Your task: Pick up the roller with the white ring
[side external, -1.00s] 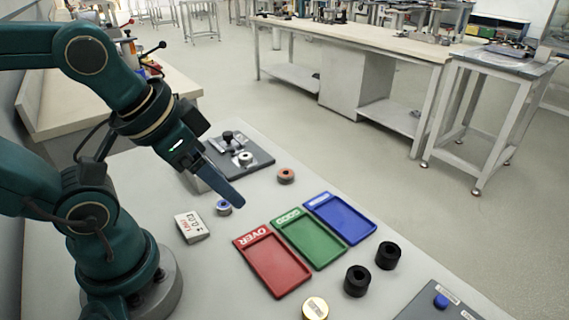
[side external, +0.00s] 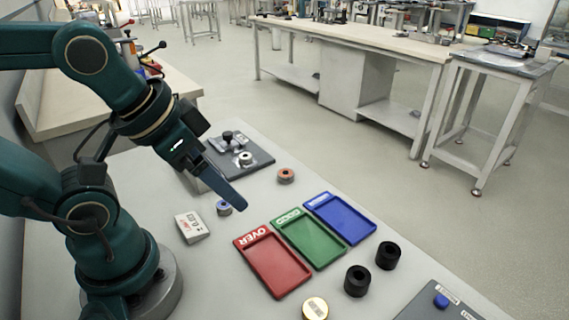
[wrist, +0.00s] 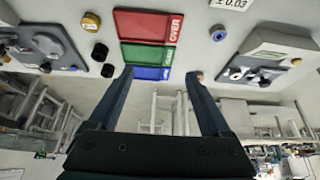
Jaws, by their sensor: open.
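A pale, whitish ring-shaped piece (side external: 245,158) sits on the dark fixture plate (side external: 262,163) behind my gripper; I take it for the roller with the white ring, but it is small. A roller with a blue ring (side external: 224,208) stands on the table just left of my fingertips, and shows in the wrist view (wrist: 217,33). A roller with an orange-red top (side external: 286,175) stands to the right of the fixture plate. My gripper (side external: 238,204) is above the table, pointing down and right. In the wrist view its two fingers (wrist: 159,73) are apart with nothing between them.
Red (side external: 272,264), green (side external: 310,238) and blue (side external: 340,218) trays lie ahead of my gripper. Two black cylinders (side external: 357,281) and a gold-coloured piece (side external: 315,308) stand beyond them. A small display box (side external: 191,227) is at left. Another dark plate (side external: 437,303) lies front right.

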